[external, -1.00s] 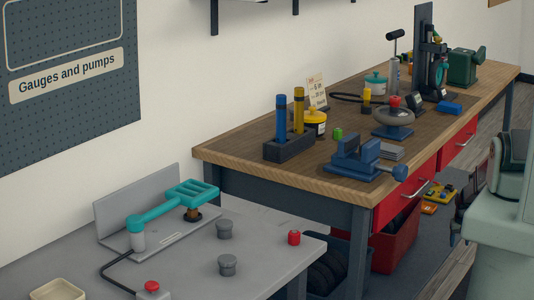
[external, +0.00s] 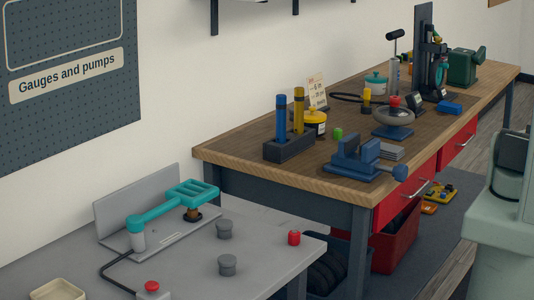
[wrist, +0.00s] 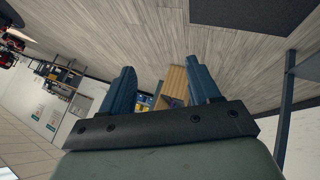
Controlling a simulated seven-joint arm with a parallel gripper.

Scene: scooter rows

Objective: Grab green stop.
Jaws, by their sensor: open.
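A small green stop (external: 338,133) stands on the wooden workbench (external: 230,160), between the yellow-lidded pot and the blue vise. My gripper (wrist: 162,82) shows in the wrist view with its two blue-grey fingers wide apart and nothing between them. Its view is of the wooden floor and the room, tilted, and the green stop is not in it. In the external view my gripper is out of sight; only pale parts of my arm show at the right edge, well away from the stop.
Near the stop are a blue vise (external: 358,160), a yellow pot (external: 315,122), a dark block (external: 288,146) holding blue and yellow cylinders, and a red-topped wheel stand (external: 393,118). A grey table (external: 270,250) stands in front with a teal-handled press and red and grey knobs.

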